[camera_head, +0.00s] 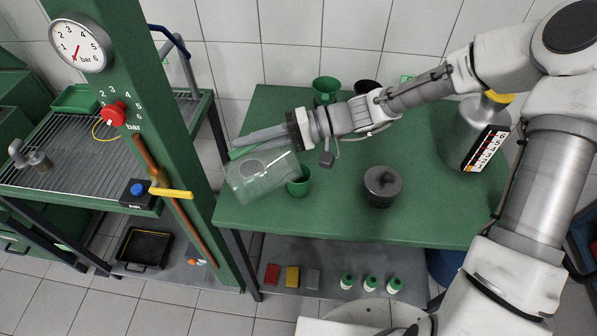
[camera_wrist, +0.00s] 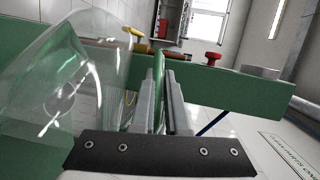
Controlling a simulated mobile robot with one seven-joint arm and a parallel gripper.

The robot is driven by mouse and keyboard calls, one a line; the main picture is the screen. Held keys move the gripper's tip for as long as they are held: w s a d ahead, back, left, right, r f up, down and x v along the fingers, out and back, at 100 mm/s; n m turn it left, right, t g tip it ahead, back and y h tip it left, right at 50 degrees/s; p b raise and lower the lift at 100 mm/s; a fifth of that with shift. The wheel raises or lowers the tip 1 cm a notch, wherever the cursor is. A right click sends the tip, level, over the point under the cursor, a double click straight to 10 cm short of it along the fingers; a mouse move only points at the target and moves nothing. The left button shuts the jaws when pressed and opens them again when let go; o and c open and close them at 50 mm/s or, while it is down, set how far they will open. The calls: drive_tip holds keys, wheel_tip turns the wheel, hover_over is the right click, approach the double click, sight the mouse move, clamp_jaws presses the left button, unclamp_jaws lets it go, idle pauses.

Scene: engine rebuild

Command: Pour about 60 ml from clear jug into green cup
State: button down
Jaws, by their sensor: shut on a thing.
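The clear jug (camera_head: 262,180) is at the table's left edge, tilted in the head view. It fills the left of the wrist view (camera_wrist: 65,85). My gripper (camera_head: 243,144) is shut on the jug's green handle, which shows between the fingers in the wrist view (camera_wrist: 158,72). A green cup (camera_head: 302,184) stands on the table just right of the jug, partly hidden behind it. A second green cup (camera_head: 325,86) stands at the table's back. I cannot make out a liquid level in the jug or any stream.
A dark cup (camera_head: 366,87) stands at the back of the green table (camera_head: 345,225). A large metal container with a scale (camera_head: 475,135) stands at the right. A green post (camera_head: 165,150) rises close left of the jug.

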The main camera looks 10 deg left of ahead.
sight(225, 176)
drive_tip(key=s+a+f+t+h+b, duration=0.1)
drive_tip(key=s+a+f, duration=0.1)
drive_tip(key=s+a+f+n+t+h+b, duration=0.1)
drive_tip(key=s+a+f+h+b, duration=0.1)
drive_tip(key=shift+s+a+f+h, duration=0.2)
drive_tip(key=shift+s+a+h, duration=0.1)
drive_tip(key=shift+a, duration=0.05)
drive_tip(key=shift+s+a+n+t+h, duration=0.3)
drive_tip(key=shift+a+t+h, duration=0.1)
drive_tip(key=shift+h, duration=0.2)
drive_tip(key=shift+s+a+f+h, duration=0.1)
drive_tip(key=shift+s+h, duration=0.05)
drive_tip(key=shift+h, duration=0.15)
drive_tip(key=shift+a, duration=0.1)
idle(0.6)
